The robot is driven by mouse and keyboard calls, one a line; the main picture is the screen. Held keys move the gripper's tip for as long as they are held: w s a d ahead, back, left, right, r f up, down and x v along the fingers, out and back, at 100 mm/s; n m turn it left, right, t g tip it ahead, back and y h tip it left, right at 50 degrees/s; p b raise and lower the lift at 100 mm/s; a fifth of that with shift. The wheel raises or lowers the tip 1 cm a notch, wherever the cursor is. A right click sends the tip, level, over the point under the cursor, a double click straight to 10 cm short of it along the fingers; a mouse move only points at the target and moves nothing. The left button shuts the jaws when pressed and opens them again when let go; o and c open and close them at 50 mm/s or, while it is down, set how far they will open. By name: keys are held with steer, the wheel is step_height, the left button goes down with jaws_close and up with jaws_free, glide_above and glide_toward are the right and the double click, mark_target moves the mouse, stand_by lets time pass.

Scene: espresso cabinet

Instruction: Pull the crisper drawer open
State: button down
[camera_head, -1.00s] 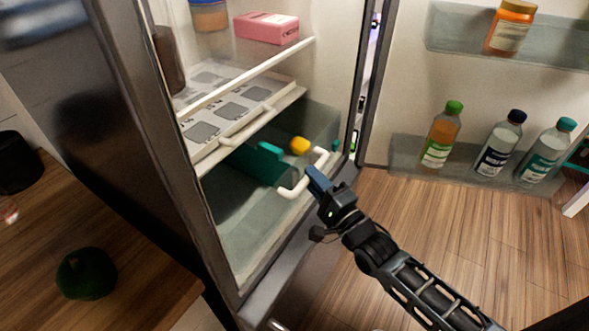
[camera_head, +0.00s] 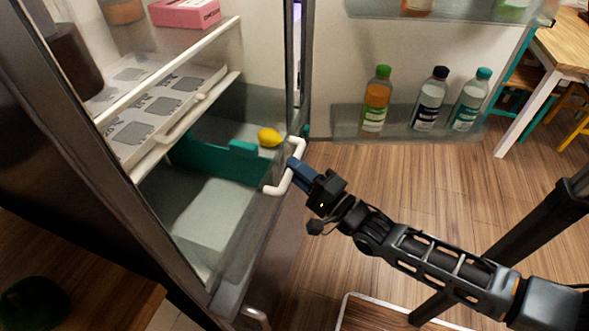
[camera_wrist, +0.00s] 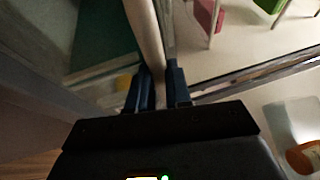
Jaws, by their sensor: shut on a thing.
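The crisper drawer (camera_head: 239,236) is the clear bin at the bottom of the open fridge. A yellow lemon (camera_head: 268,137) and a teal divider (camera_head: 215,160) show inside it. Its white bar handle (camera_head: 277,189) stands out from the front. My gripper (camera_head: 292,166) is shut on the handle, reaching it from the right. In the wrist view, the pale handle bar (camera_wrist: 144,38) runs down between the two blue fingers of my gripper (camera_wrist: 159,88). The fingers hide the gripped part of the bar. I cannot tell how far the drawer is out.
A table (camera_head: 564,45) stands at far right.

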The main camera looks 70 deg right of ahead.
steer(key=c, duration=1.1)
jaws_free()
steer(key=shift+o, duration=0.2)
steer(key=b+v, duration=0.1)
steer(key=v, duration=0.7)
steer(key=shift+b, duration=0.4)
steer(key=shift+w, duration=0.1)
steer(key=s+a+r+n+g+y, duration=0.2)
steer(key=s+a+r+n+y, duration=0.1)
steer(key=a+n, duration=0.7)
steer(key=s+a+r+n+g+y, duration=0.1)
steer(key=s+a+r+n+y, duration=0.3)
steer(key=a+n, duration=0.6)
step_height(320, 180, up, 2)
steer(key=s+n, duration=0.1)
steer(key=n, duration=0.2)
steer(key=shift+s+g, duration=0.35)
steer(key=shift+g, duration=0.05)
